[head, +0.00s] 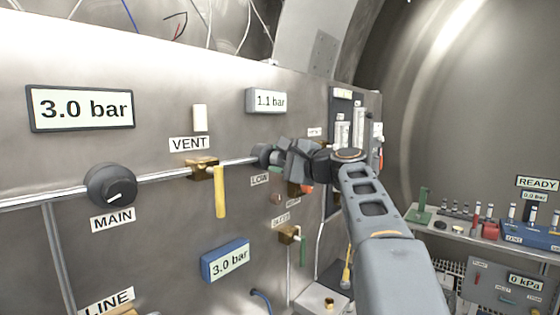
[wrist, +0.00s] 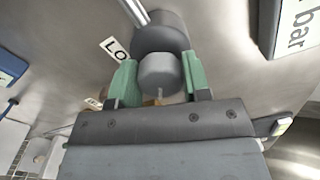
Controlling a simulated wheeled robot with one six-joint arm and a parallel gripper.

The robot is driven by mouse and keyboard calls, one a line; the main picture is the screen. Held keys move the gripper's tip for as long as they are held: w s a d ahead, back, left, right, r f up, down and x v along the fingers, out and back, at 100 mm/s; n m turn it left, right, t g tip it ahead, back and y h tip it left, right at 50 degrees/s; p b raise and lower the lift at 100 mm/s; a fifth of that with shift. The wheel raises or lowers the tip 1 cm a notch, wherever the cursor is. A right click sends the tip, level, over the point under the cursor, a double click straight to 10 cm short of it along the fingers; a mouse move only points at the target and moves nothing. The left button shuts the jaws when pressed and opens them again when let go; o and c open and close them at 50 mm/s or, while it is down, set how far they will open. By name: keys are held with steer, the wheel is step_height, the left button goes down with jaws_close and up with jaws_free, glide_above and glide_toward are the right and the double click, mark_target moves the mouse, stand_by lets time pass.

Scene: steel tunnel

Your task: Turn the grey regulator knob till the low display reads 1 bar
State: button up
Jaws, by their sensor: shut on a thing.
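The grey regulator knob (wrist: 160,72) shows in the wrist view between the two green finger pads of my gripper (wrist: 158,80). The gripper is shut on it. In the head view the regulator (head: 262,153) sits on the pipe above the LOW label (head: 259,181), and my gripper (head: 284,155) reaches it from the right, hiding most of the knob. The low display (head: 266,100) above it reads 1.1 bar.
The MAIN knob (head: 111,185) and a 3.0 bar display (head: 80,108) are on the left of the panel. A yellow VENT lever (head: 220,192) hangs left of my gripper. A blue-framed display (head: 226,261) reads 3.0 bar. A bench with instruments (head: 480,232) stands at right.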

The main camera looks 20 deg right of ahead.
steer(key=o, duration=0.9)
steer(key=b+v, duration=0.2)
steer(key=v, duration=1.1)
steer(key=shift+s, duration=0.4)
